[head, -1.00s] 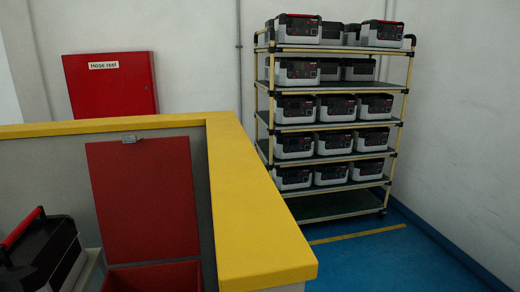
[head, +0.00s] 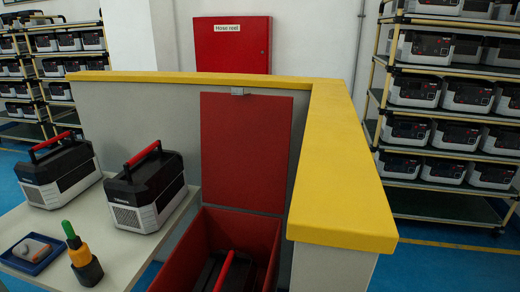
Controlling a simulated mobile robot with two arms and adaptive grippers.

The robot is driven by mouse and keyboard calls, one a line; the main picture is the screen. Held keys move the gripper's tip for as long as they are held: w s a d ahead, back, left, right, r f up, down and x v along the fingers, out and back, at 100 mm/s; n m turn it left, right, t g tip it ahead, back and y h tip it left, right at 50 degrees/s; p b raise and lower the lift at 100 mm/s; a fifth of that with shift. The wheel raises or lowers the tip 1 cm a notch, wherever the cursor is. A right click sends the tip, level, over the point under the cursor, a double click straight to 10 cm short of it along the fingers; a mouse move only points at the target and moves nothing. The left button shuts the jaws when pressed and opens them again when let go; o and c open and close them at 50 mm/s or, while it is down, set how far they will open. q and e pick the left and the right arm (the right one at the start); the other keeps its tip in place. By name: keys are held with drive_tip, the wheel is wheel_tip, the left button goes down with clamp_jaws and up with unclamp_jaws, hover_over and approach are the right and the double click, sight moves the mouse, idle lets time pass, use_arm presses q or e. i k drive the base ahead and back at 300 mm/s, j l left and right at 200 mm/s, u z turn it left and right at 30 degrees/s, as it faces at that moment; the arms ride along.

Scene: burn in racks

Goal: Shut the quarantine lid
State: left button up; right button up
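The quarantine lid (head: 243,150) is a flat red panel in the head view. It stands upright against the grey partition, with a small metal catch (head: 238,92) at its top edge. Below it is the open red quarantine box (head: 262,235), with a dark power unit with a red handle (head: 224,270) inside. The box's lower part is cut off by the picture's bottom edge. Neither of my grippers is in view.
A yellow-topped partition (head: 342,190) runs behind and right of the box. A light table (head: 130,240) at left holds two power units (head: 148,190), a blue tray (head: 32,256) and a green-and-orange tool (head: 77,250). Racks of units (head: 440,110) stand behind.

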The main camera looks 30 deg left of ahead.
sight(245, 138)
drive_tip(key=i+l+z, duration=0.3)
drive_tip(key=i+l, duration=0.2)
drive_tip(key=l, duration=0.2)
drive_tip(key=i+l+z, duration=0.35)
drive_tip(key=i+l, duration=0.25)
drive_tip(key=i+u, duration=0.3)
drive_tip(key=i+l+u, duration=0.25)
drive_tip(key=i, duration=0.25)
drive_tip(key=i+l+u, duration=0.1)
drive_tip(key=i+u, duration=0.85)
drive_tip(key=u, duration=0.15)
drive_tip(key=i+l+u, duration=0.2)
drive_tip(key=u, duration=0.25)
drive_tip(key=i+l+u, duration=0.6)
drive_tip(key=u, duration=0.2)
drive_tip(key=i+l+u, duration=0.2)
drive_tip(key=u, duration=0.3)
drive_tip(key=i+l+u, duration=0.15)
drive_tip(key=l+u, duration=0.3)
drive_tip(key=i+l+u, duration=0.1)
drive_tip(key=l+u, duration=1.2)
drive_tip(key=u, duration=0.15)
